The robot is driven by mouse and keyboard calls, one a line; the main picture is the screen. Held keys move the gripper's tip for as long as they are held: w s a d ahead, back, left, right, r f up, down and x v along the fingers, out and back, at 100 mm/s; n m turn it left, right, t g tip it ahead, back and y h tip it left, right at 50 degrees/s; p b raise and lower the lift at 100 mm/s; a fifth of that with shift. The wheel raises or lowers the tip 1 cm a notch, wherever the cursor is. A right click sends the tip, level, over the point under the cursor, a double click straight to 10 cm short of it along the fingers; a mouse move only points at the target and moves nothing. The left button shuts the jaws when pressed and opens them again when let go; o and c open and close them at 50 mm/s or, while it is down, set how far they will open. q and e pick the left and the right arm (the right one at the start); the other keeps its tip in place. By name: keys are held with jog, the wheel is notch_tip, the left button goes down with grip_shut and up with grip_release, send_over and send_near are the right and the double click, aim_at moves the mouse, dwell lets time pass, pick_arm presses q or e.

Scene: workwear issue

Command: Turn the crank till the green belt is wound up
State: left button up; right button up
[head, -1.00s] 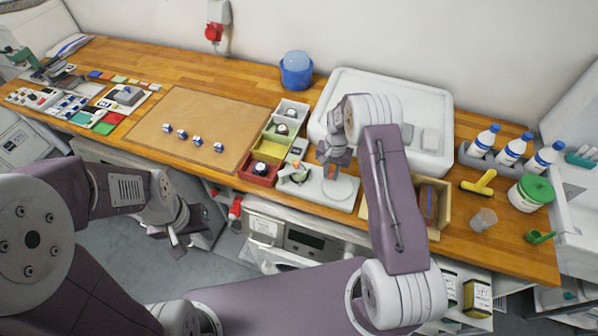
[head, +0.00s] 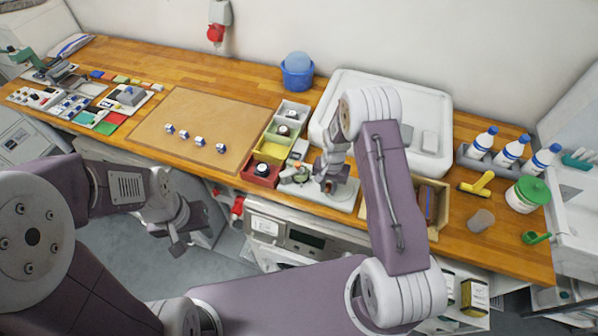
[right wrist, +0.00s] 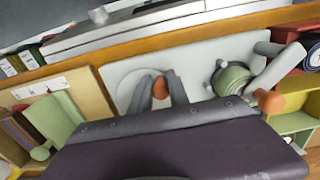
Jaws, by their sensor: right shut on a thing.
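A white board (head: 345,203) on the bench's front edge carries a round pale disc and the green belt (head: 300,173), which shows as a round roll. In the right wrist view the green roll (right wrist: 233,79) sits right of the pale disc (right wrist: 128,88). My right gripper (head: 328,186) is over the disc. In the right wrist view its fingers (right wrist: 160,90) are shut on an orange-brown knob (right wrist: 160,87) at the disc. A second orange knob (right wrist: 270,102) shows beside the roll. I cannot tell how it is joined. My left gripper (head: 178,240) hangs empty before the bench; its jaws are unclear.
Small coloured bins (head: 262,170) stand left of the board, and a wooden box (head: 440,205) stands to its right. A white tray (head: 435,100) lies behind. A brown mat (head: 190,105) with several small blue-white pieces lies further left.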

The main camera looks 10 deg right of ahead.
aim_at(350, 191)
jog(key=shift+s+d+r, duration=0.1)
jog(key=shift+s+d, duration=0.75)
jog(key=shift+d, duration=0.15)
jog(key=shift+s+d, duration=0.25)
jog(key=shift+d, duration=0.2)
jog(key=shift+s+d+f, duration=0.2)
jog(key=shift+s+d, duration=0.15)
jog(key=shift+d, duration=0.15)
jog(key=shift+s+d, duration=0.1)
jog(key=shift+d, duration=0.75)
jog(key=shift+w+d, duration=0.45)
jog(key=shift+d, duration=0.25)
jog(key=shift+w+d+r, duration=0.15)
jog(key=shift+w+d, duration=0.5)
jog(key=shift+w, duration=0.05)
jog(key=o, duration=0.8)
